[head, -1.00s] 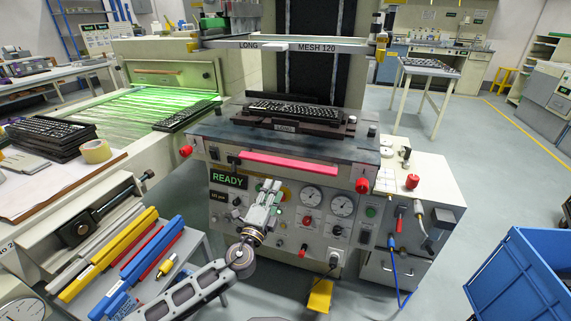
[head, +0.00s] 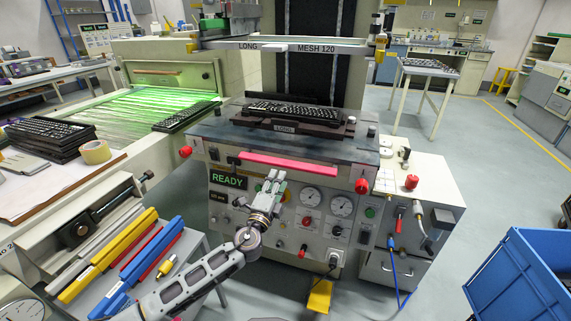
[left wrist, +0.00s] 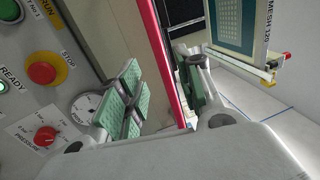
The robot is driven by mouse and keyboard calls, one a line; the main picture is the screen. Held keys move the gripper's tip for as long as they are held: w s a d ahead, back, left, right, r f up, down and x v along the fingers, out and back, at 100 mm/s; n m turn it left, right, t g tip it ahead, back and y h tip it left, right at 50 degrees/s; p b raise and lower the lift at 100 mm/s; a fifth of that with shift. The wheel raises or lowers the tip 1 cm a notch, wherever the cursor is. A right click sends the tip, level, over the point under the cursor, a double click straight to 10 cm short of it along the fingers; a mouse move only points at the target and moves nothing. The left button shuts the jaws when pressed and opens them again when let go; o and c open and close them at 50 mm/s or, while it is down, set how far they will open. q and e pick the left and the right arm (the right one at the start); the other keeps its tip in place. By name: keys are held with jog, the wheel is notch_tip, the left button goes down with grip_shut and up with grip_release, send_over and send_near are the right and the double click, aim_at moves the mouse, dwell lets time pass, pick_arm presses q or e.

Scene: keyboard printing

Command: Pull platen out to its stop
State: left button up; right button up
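The platen (head: 318,127) is a dark plate labelled LONG on top of the press, with a black keyboard (head: 296,109) lying on it. A long red bar (head: 288,165) runs across the front edge of the press, below the platen. My left gripper (head: 272,175) is just below and in front of this bar, pointing up toward it. In the left wrist view, my left gripper (left wrist: 162,85) has its green-padded fingers apart, and the red bar (left wrist: 166,60) shows in the gap between them. I cannot tell whether they touch it. My right gripper is out of view.
The press front panel (head: 322,232) with gauges and knobs is close behind my left gripper. Red knobs (head: 362,186) stick out at the press corners. A screen frame marked MESH 120 (head: 300,46) hangs above. A blue bin (head: 520,285) stands at right.

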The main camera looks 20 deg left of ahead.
aim_at(284, 167)
pick_arm(q)
jog(key=shift+x, duration=4.5)
grip_shut()
